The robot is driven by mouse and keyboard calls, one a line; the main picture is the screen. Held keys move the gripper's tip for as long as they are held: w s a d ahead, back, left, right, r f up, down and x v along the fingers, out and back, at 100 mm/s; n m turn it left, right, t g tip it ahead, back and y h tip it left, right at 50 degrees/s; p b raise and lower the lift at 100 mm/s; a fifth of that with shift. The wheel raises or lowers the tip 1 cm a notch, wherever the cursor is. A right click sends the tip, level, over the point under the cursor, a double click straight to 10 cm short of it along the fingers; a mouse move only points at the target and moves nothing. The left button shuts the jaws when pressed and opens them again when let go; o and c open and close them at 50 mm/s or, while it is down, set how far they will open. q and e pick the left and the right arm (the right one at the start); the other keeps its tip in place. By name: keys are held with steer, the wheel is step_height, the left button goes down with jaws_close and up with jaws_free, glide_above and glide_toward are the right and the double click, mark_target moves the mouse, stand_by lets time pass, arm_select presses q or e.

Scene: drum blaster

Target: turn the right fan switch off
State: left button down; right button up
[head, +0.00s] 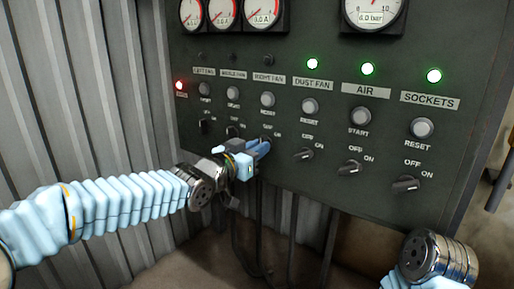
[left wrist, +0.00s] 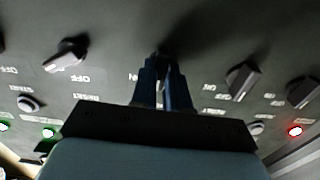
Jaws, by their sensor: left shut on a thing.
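The right fan column carries the label RIGHT FAN (head: 269,78) on the dark control panel, with a round reset button (head: 267,100) below it. My left gripper (head: 263,146) is at the rotary switch at the bottom of this column, its blue fingers shut on it. The fingers and hand hide most of the switch, so its angle is hard to tell. In the left wrist view the fingers (left wrist: 163,75) are close together against the panel, with the switch largely hidden between them. My right gripper is not in view; only part of my right arm shows at the lower right.
The dust fan switch (head: 304,154) is close on the right, then the air switch (head: 349,167) and sockets switch (head: 406,184). The middle fan switch (head: 232,131) is close on the left. Green lamps glow above dust fan, air and sockets; a red lamp (head: 179,85) glows far left.

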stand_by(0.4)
arm_select(q)
steer(key=c, duration=1.1)
jaws_free()
steer(key=p+v, duration=0.1)
steer(key=v, duration=1.2)
steer(key=shift+s+a, duration=0.25)
steer(key=shift+s, duration=0.1)
